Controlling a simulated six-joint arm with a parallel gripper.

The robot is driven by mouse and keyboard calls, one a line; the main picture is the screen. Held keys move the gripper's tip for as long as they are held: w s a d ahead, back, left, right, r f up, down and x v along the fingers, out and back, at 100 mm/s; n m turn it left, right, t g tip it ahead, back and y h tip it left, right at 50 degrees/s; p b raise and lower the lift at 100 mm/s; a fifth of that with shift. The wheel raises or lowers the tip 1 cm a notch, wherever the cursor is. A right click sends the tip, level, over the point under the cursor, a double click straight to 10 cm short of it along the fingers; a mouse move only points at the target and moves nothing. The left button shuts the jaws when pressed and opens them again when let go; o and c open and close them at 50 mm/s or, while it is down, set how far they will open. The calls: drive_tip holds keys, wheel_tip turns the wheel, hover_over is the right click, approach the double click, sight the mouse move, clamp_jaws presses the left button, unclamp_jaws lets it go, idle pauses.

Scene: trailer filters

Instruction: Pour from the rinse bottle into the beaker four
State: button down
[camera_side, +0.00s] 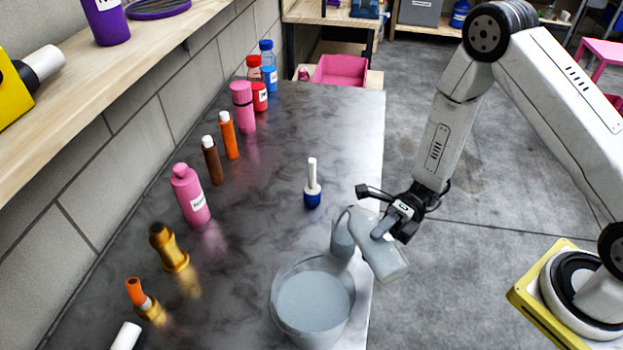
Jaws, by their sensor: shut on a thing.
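My gripper (376,212) is shut on a pale grey bottle (391,262), which I take to be the rinse bottle. The bottle is tilted, with its wide end at the lower right. A rounded grey part (342,238) shows at its left; I cannot tell if it belongs to the bottle. A large round clear beaker (283,322) with grey content stands near the table's right edge, below and left of the bottle. I cannot read a number on it. No stream of liquid can be made out between them.
A small white and blue bottle (312,190) stands mid-table. Several bottles line the wall side, including a labelled pink bottle (190,195), a gold bottle (168,248) and an orange one (229,135).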

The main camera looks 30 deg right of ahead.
drive_tip(key=shift+w+r+m, duration=0.1)
drive_tip(key=shift+r+m, duration=0.35)
drive_tip(key=shift+m, duration=0.05)
idle(1.5)
drive_tip(key=f+n, duration=0.1)
drive_tip(key=f+n+h, duration=0.1)
drive_tip(key=f+n, duration=0.1)
drive_tip(key=shift+s+n, duration=0.3)
drive_tip(key=shift+s, duration=0.1)
drive_tip(key=shift+n+t, duration=0.3)
drive_tip(key=shift+n, duration=0.2)
drive_tip(key=shift+w+h, duration=0.15)
drive_tip(key=shift+h, duration=0.15)
